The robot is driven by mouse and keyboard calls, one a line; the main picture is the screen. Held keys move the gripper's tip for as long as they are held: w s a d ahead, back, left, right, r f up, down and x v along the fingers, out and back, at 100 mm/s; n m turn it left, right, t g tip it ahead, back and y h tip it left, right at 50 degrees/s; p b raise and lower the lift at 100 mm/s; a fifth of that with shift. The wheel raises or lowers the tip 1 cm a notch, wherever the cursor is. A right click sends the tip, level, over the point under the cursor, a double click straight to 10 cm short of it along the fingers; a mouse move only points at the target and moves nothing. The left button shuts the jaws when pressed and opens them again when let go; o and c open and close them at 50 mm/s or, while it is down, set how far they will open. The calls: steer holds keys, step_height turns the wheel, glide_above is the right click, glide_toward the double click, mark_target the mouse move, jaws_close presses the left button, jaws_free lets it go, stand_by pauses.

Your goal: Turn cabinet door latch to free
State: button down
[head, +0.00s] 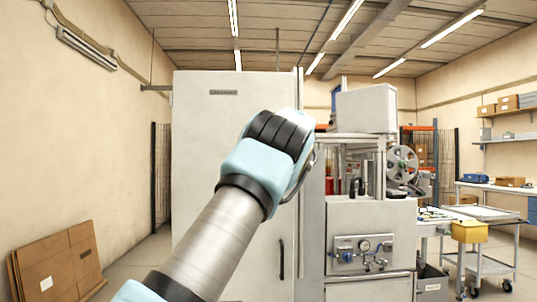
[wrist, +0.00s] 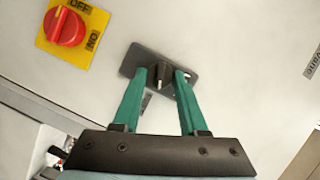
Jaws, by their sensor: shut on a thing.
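The latch is a black knob (wrist: 158,77) with a pale pointer mark on a dark grey plate (wrist: 137,60), seen in the wrist view. My gripper (wrist: 166,72) has its two green fingers on either side of the knob, shut on it. The plate is fixed to a pale panel, tilted in this view. In the head view, the tall white cabinet door (head: 215,130) stands upright and looks closed, with a black handle (head: 281,259) low on its right side. My arm hides the latch and my fingertips there.
A red rotary switch (wrist: 65,27) on a yellow OFF/ON plate (wrist: 89,20) sits close to the latch. Right of the cabinet is a machine with a reel (head: 402,164) and gauge panel (head: 361,253). Flat cardboard (head: 57,264) leans at left.

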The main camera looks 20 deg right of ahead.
steer(key=shift+f+m+t+y+b, duration=0.15)
steer(key=shift+m+t+y+b, duration=0.15)
steer(key=shift+m+b, duration=0.55)
steer(key=shift+f+m+t+y+b, duration=0.15)
steer(key=shift+m+t+b, duration=0.35)
steer(key=shift+m, duration=0.55)
steer(key=shift+d, duration=0.1)
steer(key=shift+c, duration=2.2)
jaws_free()
steer(key=shift+r, duration=0.1)
steer(key=b+v, duration=0.5)
steer(key=v, duration=0.5)
steer(key=shift+s+b, duration=0.3)
steer(key=shift+s, duration=0.1)
